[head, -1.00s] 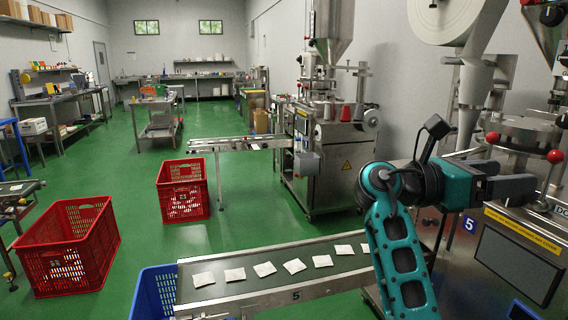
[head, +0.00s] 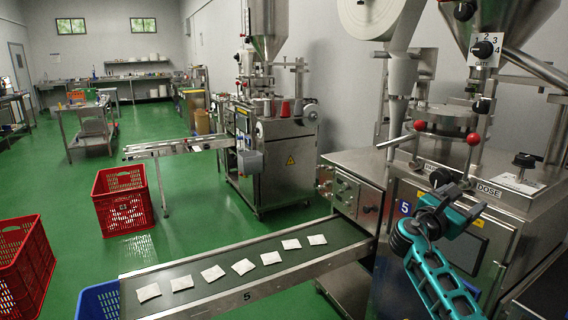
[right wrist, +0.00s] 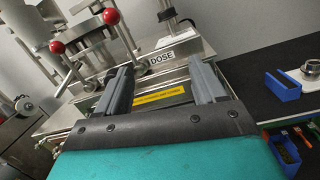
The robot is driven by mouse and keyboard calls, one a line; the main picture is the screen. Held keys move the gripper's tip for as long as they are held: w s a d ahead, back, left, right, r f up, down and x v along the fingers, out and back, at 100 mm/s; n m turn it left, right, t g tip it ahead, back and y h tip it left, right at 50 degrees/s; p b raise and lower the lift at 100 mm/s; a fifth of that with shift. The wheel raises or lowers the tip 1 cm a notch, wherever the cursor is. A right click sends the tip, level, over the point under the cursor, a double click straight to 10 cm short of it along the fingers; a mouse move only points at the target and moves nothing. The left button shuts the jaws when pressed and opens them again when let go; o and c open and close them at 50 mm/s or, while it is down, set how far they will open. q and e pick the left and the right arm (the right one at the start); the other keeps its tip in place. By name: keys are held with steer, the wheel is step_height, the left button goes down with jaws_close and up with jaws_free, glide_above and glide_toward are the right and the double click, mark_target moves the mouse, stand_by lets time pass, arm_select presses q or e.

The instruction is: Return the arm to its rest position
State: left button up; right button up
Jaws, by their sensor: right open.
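My right arm (head: 438,275) is teal and comes in at the lower right of the head view. My right gripper (head: 466,204) is in front of the steel packing machine (head: 340,175), near its DOSE label. In the right wrist view the two grey fingers of the gripper (right wrist: 165,82) stand apart with nothing between them. Behind them are the DOSE label (right wrist: 162,58) and a yellow strip (right wrist: 160,98). Whether the gripper touches the machine cannot be told. My left gripper is not in view.
Several white teabags (head: 243,267) lie in a row on conveyor 5 (head: 205,303). A blue crate (head: 98,302) is at its left end. Red crates (head: 123,205) stand on the green floor. The right wrist view shows blue bins (right wrist: 283,88) on a dark surface at right.

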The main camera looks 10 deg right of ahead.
steer(key=w+a+f+m+t+y, duration=0.5)
steer(key=w+a+m+t+y, duration=0.2)
steer(key=w+y, duration=0.2)
steer(key=w+a+r+m+t+y, duration=0.2)
steer(key=w+a+m+t+y, duration=0.2)
steer(key=a+m+y, duration=0.4)
steer(key=s+a+f+g+y, duration=0.1)
steer(key=s+a+f, duration=0.4)
steer(key=s+f, duration=0.3)
steer(key=s+a+f+g+y, duration=0.15)
steer(key=s+a+f, duration=0.4)
steer(key=f, duration=0.55)
steer(key=s+a+f+g, duration=0.1)
steer(key=s+a+f, duration=0.1)
steer(key=s, duration=0.6)
steer(key=s+a+f+m+g, duration=0.1)
steer(key=s+a+f, duration=0.2)
steer(key=s+f, duration=0.2)
steer(key=s+a+f+g, duration=0.2)
steer(key=s+f, duration=0.1)
steer(key=s, duration=0.8)
steer(key=shift+s+a+f+m+y, duration=0.15)
steer(key=shift+a+m+y, duration=0.2)
steer(key=shift+m+y, duration=0.1)
